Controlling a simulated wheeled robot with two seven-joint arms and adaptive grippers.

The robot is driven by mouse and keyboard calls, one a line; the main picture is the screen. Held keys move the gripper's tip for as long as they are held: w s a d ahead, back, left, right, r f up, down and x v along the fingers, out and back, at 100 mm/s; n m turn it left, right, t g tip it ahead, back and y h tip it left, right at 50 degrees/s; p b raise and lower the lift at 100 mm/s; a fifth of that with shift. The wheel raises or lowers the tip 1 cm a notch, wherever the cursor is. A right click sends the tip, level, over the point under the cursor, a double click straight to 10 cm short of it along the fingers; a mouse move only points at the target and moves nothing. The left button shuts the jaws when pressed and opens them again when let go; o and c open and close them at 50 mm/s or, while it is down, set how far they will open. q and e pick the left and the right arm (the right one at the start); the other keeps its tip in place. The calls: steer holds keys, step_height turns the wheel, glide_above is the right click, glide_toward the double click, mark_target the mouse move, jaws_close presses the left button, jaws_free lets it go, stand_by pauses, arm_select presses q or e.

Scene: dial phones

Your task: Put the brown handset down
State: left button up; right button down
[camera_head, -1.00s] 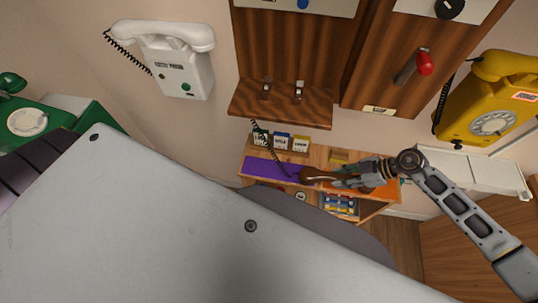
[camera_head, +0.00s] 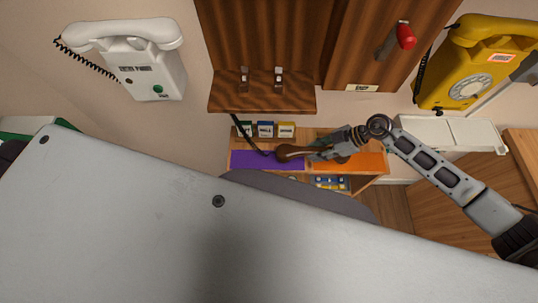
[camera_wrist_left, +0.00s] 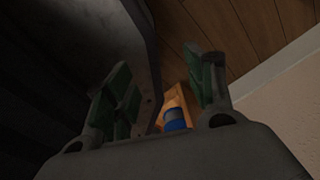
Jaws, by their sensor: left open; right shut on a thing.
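The brown handset (camera_head: 290,152) is in my right gripper (camera_head: 322,151), which is shut on it. The handset lies roughly level across the picture, over the shelf with the purple mat (camera_head: 250,160) and the orange mat (camera_head: 372,163). Its left end overlaps the purple mat; I cannot tell whether it touches it. A dark cord runs from its left end up to the wooden panel. My left gripper (camera_wrist_left: 163,88) is open and empty in the left wrist view, and it is not seen in the head view.
Small labelled boxes (camera_head: 265,130) stand at the back of the shelf. A wooden ledge (camera_head: 262,98) with two metal hooks juts out above it. A white entry phone (camera_head: 150,65) hangs at left, a yellow dial phone (camera_head: 468,88) at right. My grey body panel hides the foreground.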

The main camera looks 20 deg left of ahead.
mark_target(295, 149)
steer(key=s+a, duration=0.1)
steer(key=a, duration=0.4)
steer(key=s+a+p, duration=0.1)
steer(key=a, duration=0.4)
steer(key=s+a, duration=0.2)
steer(key=a, duration=0.3)
steer(key=shift+s+r+p, duration=0.1)
steer(key=shift+p, duration=0.2)
steer(key=shift+s+a, duration=0.15)
steer(key=shift+a, duration=0.25)
arm_select(q)
steer(key=shift+s+d+r, duration=0.25)
steer(key=shift+d+r, duration=0.55)
steer(key=shift+r, duration=0.05)
arm_select(e)
steer(key=shift+f, duration=1.8)
steer(key=c, duration=1.1)
jaws_free()
arm_select(q)
steer(key=shift+a+f, duration=0.1)
arm_select(e)
steer(key=shift+d+r, duration=0.1)
steer(key=shift+v, duration=5.9)
